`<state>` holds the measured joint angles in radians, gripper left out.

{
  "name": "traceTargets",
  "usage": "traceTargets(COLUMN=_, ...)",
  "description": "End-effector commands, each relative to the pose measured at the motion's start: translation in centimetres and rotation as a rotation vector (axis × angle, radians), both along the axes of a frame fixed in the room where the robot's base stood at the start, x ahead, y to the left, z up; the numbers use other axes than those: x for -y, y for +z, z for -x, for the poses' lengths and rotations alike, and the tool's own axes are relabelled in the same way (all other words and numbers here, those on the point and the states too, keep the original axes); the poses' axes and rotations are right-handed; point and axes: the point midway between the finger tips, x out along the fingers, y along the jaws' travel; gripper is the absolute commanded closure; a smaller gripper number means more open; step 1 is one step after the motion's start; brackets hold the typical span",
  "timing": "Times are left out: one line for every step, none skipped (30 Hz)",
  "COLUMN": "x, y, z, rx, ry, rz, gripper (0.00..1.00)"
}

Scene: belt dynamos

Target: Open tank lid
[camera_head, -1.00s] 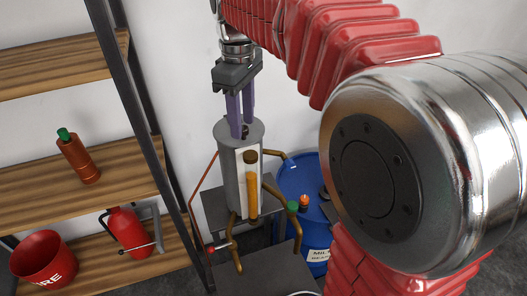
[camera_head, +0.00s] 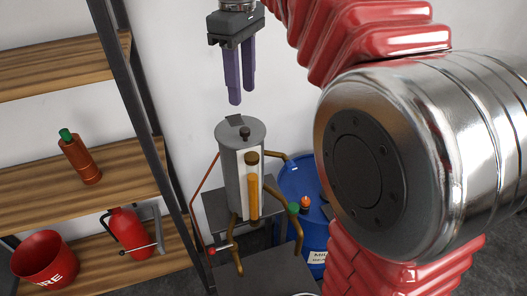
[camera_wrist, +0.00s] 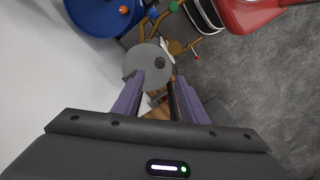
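The tank (camera_head: 231,175) is an upright grey cylinder with an amber sight tube on its front. Its flat round grey lid (camera_head: 226,132) lies on top, with a small dark knob (camera_head: 245,133) and a square dark tab at the back edge. The lid (camera_wrist: 140,60) and knob (camera_wrist: 160,62) also show in the wrist view. My gripper (camera_head: 242,96) hangs above the lid, its purple fingers pointing down, apart from the knob. In the wrist view, the fingers (camera_wrist: 160,77) are spread with nothing between them.
A blue drum (camera_head: 297,180) stands right behind the tank. Brown pipes with a green knob (camera_head: 293,208) stick out at the tank's front and right. A wooden shelf (camera_head: 100,180) with a copper bottle, extinguisher and red bucket stands at left. The wall behind is bare.

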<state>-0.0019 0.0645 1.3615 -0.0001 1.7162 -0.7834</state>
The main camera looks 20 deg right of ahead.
Motion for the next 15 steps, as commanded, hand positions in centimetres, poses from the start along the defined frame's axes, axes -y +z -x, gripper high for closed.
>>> traceTargets(x=0.0, y=0.5, z=-0.1, rx=0.003, ry=0.000, rz=0.000, gripper=0.61)
traceTargets(x=0.0, y=0.8, z=-0.1, rx=0.001, ry=0.000, rz=0.000, gripper=0.61)
traceTargets(x=0.0, y=1.3, z=0.0, rx=0.003, ry=0.000, rz=0.000, gripper=0.61)
traceTargets(x=0.0, y=1.5, z=0.0, rx=0.003, ry=0.000, rz=0.000, gripper=0.61)
traceTargets(x=0.0, y=1.7, z=0.0, rx=0.001, ry=0.000, rz=0.000, gripper=0.61)
traceTargets(x=0.0, y=2.0, z=0.0, rx=0.001, ry=0.000, rz=0.000, gripper=0.61)
traceTargets(x=0.0, y=2.3, z=0.0, rx=0.001, ry=0.000, rz=0.000, gripper=0.61)
traceTargets(x=0.0, y=2.4, z=0.0, rx=0.001, ry=-0.001, rz=0.000, gripper=0.61)
traceTargets(x=0.1, y=2.7, z=-0.1, rx=0.001, ry=-0.001, rz=0.000, gripper=0.61)
traceTargets(x=0.1, y=2.9, z=-0.1, rx=0.001, ry=-0.001, rz=0.000, gripper=0.61)
traceTargets(x=0.1, y=3.1, z=0.0, rx=0.001, ry=-0.001, rz=0.000, gripper=0.61)
traceTargets(x=0.1, y=3.3, z=0.0, rx=0.000, ry=-0.001, rz=0.000, gripper=0.61)
traceTargets(x=0.1, y=3.4, z=0.0, rx=0.000, ry=-0.001, rz=0.000, gripper=0.61)
traceTargets(x=0.1, y=3.6, z=0.0, rx=0.001, ry=-0.001, rz=0.000, gripper=0.61)
traceTargets(x=0.1, y=3.7, z=0.1, rx=0.003, ry=-0.004, rz=0.000, gripper=0.61)
